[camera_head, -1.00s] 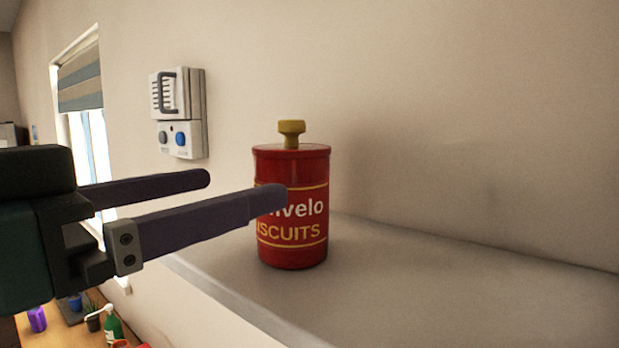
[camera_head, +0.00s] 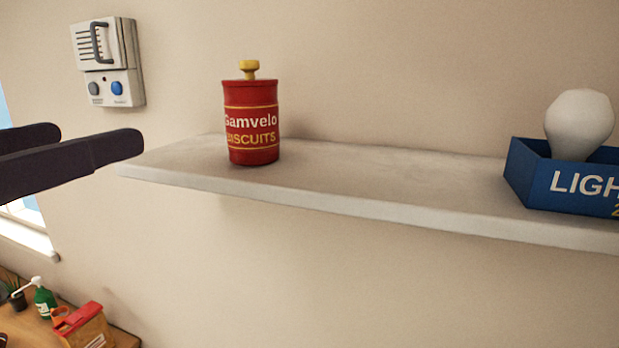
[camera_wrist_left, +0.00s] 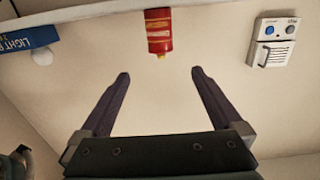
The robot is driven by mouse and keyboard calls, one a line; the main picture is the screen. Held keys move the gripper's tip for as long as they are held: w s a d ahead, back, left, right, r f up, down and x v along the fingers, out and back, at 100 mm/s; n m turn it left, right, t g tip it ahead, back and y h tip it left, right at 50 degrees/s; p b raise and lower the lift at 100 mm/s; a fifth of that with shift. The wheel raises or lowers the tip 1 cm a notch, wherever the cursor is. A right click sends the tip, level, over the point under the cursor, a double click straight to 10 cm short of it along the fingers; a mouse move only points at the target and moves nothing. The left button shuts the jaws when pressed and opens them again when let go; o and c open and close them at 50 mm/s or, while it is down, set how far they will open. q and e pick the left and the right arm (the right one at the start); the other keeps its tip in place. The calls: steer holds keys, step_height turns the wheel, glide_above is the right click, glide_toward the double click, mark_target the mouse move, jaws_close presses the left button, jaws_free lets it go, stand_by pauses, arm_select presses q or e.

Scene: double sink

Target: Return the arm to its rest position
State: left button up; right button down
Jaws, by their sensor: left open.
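My left gripper (camera_head: 98,145) comes in from the left edge in the head view, its two dark fingers apart and nothing between them. It is left of the red biscuit tin (camera_head: 251,122), clear of it. The tin stands upright on the pale shelf (camera_head: 400,203) and has a yellow knob on its lid. In the left wrist view the open gripper (camera_wrist_left: 158,82) shows with the tin (camera_wrist_left: 158,30) beyond the fingertips, appearing upside down.
A blue light-bulb box (camera_head: 560,185) with a white bulb stands at the shelf's right. A white wall unit (camera_head: 108,62) hangs upper left. Below left, a wooden counter (camera_head: 35,328) holds a green bottle (camera_head: 43,298) and a red-and-tan container (camera_head: 84,326). The shelf between tin and box is clear.

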arm_select(q)
steer(key=s+f+g+y, duration=0.2)
steer(key=s+f+g, duration=0.2)
steer(key=f, duration=0.3)
steer(key=s+a+f+n+g+y, duration=0.1)
steer(key=s+f+g, duration=0.3)
steer(key=f, duration=0.4)
steer(key=s+f+g+y, duration=0.2)
steer(key=s+f+g, duration=0.2)
steer(key=s+f, duration=0.2)
steer(key=shift+a+f+n+y, duration=0.3)
steer(key=shift+f+n, duration=0.1)
steer(key=shift+f, duration=0.45)
